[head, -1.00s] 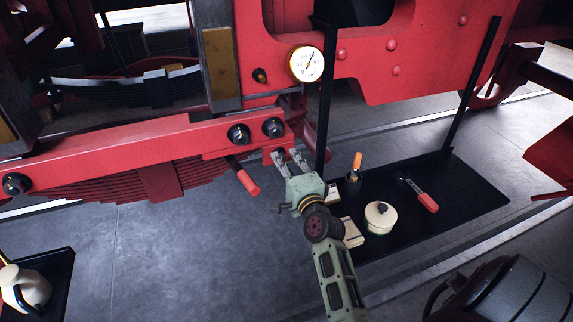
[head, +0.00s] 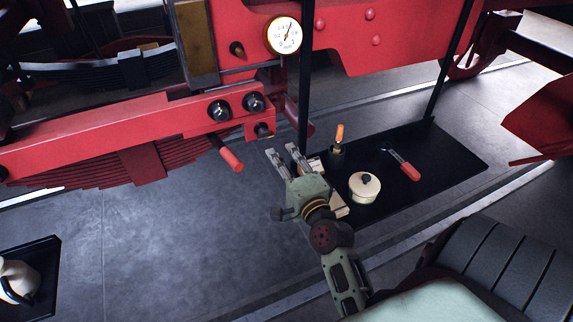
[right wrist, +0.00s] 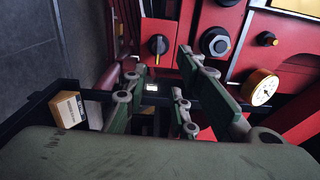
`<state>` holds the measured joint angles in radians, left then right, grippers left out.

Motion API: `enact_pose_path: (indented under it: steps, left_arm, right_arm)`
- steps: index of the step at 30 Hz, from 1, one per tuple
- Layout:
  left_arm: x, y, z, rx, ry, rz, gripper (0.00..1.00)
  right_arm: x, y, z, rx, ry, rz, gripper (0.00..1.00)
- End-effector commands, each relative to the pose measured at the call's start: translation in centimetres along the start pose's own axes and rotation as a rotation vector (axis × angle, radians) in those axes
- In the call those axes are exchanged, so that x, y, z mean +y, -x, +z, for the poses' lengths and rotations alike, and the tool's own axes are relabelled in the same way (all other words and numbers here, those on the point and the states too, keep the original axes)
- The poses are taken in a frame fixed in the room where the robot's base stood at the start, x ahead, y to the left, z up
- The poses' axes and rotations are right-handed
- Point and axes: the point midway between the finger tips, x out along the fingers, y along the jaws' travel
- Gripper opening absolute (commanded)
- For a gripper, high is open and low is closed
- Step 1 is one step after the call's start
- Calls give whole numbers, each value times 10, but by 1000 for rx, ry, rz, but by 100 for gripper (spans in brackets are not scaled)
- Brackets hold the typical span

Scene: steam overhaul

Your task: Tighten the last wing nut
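A small dark wing nut (head: 263,130) sits on the lower end of the red beam (head: 110,131), below two larger dark round nuts. In the right wrist view the wing nut (right wrist: 158,45) is a black round piece with a yellowish upright wing. My right gripper (head: 281,151) is open and empty, just below and right of the wing nut and apart from it. In the right wrist view its fingers (right wrist: 163,72) stand spread, with the wing nut showing in the gap beyond them. My left gripper is not in view.
A round gauge (head: 284,35) is above the beam. A red-handled lever (head: 230,158) sticks out left of my gripper. A black tray (head: 455,165) on the floor holds a cream pot (head: 365,186), an orange-handled tool (head: 339,134) and a red-handled tool (head: 405,165).

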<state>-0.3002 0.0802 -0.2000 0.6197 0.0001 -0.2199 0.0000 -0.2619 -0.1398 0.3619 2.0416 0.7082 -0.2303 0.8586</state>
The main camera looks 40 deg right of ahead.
Motion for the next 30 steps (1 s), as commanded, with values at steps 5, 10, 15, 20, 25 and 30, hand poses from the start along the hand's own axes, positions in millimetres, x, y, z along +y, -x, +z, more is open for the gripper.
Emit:
enact_pose_path:
  steps: [5,10,15,20,25,30]
  left_arm:
    - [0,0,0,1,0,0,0]
    - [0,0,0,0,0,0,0]
    - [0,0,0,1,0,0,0]
    - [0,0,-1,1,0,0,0]
    - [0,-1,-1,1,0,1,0]
    - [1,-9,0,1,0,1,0]
  right_arm:
    - [0,18,0,0,1,0,25]
    - [-1,22,0,0,0,-1,25]
    - [-1,21,0,0,0,-1,25]
    - [0,21,0,0,0,-1,25]
    - [3,21,1,-2,4,4,25]
    - [59,18,15,-35,83,91,25]
